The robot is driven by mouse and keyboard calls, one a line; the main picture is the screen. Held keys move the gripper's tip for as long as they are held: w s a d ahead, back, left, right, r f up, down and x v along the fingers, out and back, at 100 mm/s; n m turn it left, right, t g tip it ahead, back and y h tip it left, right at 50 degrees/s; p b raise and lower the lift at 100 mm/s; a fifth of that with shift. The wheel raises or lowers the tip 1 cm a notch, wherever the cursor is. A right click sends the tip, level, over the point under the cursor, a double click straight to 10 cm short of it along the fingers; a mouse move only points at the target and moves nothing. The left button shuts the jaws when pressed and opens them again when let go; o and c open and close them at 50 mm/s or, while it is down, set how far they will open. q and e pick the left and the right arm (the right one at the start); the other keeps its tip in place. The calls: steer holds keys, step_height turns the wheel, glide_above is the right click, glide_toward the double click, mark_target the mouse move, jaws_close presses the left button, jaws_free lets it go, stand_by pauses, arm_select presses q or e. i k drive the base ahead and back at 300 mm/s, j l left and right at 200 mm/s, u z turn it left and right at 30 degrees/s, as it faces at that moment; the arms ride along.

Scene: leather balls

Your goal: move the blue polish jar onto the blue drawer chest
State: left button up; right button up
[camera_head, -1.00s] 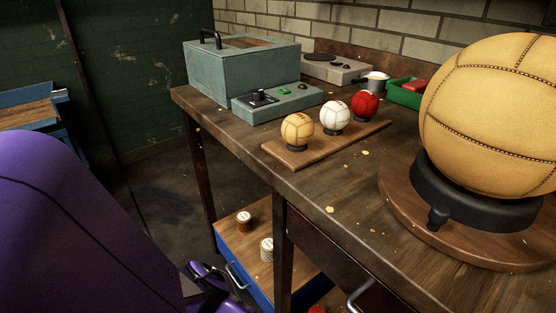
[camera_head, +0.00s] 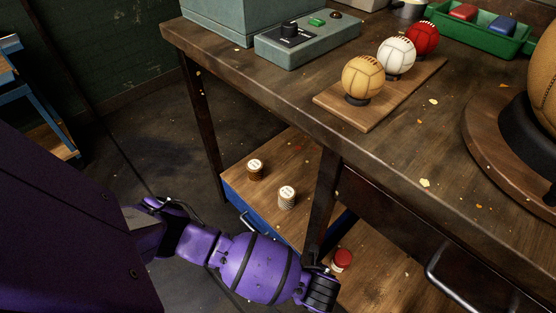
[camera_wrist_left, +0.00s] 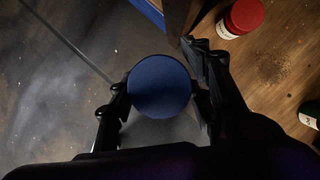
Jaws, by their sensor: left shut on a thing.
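In the left wrist view, my left gripper (camera_wrist_left: 160,95) is shut on the blue polish jar (camera_wrist_left: 159,87), with a finger on each side of its round blue top. Grey floor shows around the jar. In the head view, my left gripper (camera_head: 318,292) is low, just right of and in front of the blue drawer chest (camera_head: 243,214); the blue jar cannot be made out there. The chest stands under the workbench and has a wooden top. My right gripper is not in view.
A red-lidded jar (camera_head: 341,260) stands on a wooden surface close to my left gripper; it also shows in the left wrist view (camera_wrist_left: 243,17), with a green jar (camera_wrist_left: 309,113). A workbench leg (camera_head: 325,195) rises beside the chest. Chest top has free room.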

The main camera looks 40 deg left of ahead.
mark_target(304, 222)
steer(key=i+j+u, duration=0.1)
steer(key=j, duration=0.3)
steer(key=i+j+u, duration=0.15)
steer(key=j, duration=0.25)
steer(key=i+l, duration=0.1)
steer(key=i, duration=0.35)
